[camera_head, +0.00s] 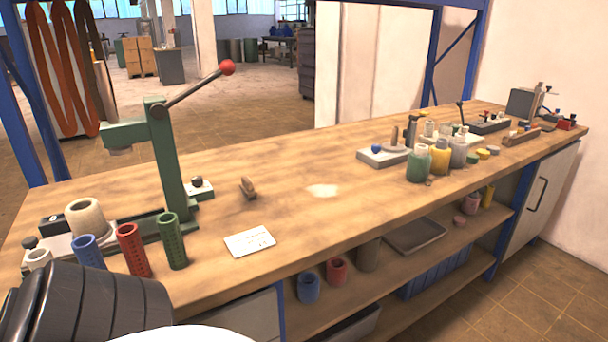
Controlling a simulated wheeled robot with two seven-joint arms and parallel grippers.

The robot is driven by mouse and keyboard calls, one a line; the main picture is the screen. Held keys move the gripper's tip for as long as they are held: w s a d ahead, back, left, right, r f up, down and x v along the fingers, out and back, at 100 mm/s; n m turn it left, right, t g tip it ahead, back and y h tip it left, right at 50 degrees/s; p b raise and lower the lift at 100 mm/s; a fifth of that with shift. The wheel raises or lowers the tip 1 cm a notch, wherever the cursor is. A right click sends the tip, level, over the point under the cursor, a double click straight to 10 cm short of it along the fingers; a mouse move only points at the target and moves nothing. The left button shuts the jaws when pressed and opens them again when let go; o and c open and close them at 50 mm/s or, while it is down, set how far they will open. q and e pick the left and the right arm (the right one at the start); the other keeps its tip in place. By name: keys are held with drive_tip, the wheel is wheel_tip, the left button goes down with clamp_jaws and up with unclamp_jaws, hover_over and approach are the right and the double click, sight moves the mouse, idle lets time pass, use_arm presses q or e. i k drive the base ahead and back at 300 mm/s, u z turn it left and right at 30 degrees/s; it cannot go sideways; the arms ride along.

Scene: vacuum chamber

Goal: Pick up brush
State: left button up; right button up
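A small brown, rounded wooden piece (248,187) stands on the workbench (290,215), right of the green lever press. It may be the brush, but its bristles cannot be made out. Nothing touches it, and bare wood lies around it. Neither of my grippers is in view.
A green press (170,160) with a red-knobbed lever stands at the left. Blue (87,251), red (132,250) and green (173,241) cylinders stand before it. A white card (250,241) lies near the front edge. Several bottles (440,158) stand at the right. The middle is clear.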

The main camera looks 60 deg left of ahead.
sight(248, 191)
drive_tip(key=i, duration=2.2)
drive_tip(key=u, duration=3.85)
